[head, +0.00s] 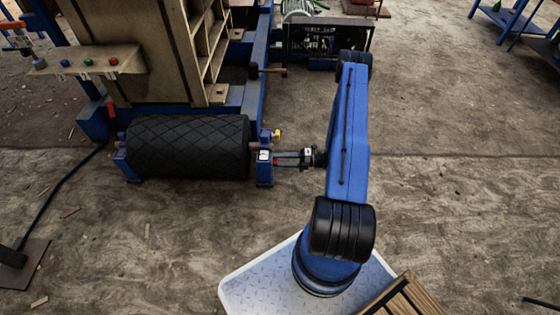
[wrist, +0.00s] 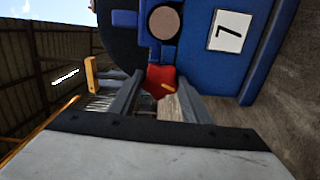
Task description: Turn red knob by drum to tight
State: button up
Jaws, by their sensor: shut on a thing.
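The red knob (wrist: 158,76) sits on the blue bracket (wrist: 205,60) at the end of the black drum (head: 190,146). It carries a small orange mark. My gripper (head: 282,159) reaches in from the right of the bracket. In the wrist view, the two grey fingers of my gripper (wrist: 160,90) stand on either side of the knob and are shut on it. The finger tips hide the knob's sides. A white label with a 7 is on the bracket, beside the knob. I cannot read how tight the knob is.
A yellow part (head: 277,134) sticks out just above the bracket and also shows in the wrist view (wrist: 91,76). A panel with coloured buttons (head: 90,62) is at the upper left. A wooden slatted thing (head: 405,297) is at the bottom right.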

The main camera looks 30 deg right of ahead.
jog(key=shift+d+m, duration=0.1)
jog(key=shift+m, duration=0.7)
jog(key=o, duration=1)
jog(key=shift+o, duration=0.2)
jog(key=shift+d, duration=0.1)
jog(key=v, duration=1.7)
jog(key=shift+s, duration=0.2)
jog(key=shift+d, duration=0.1)
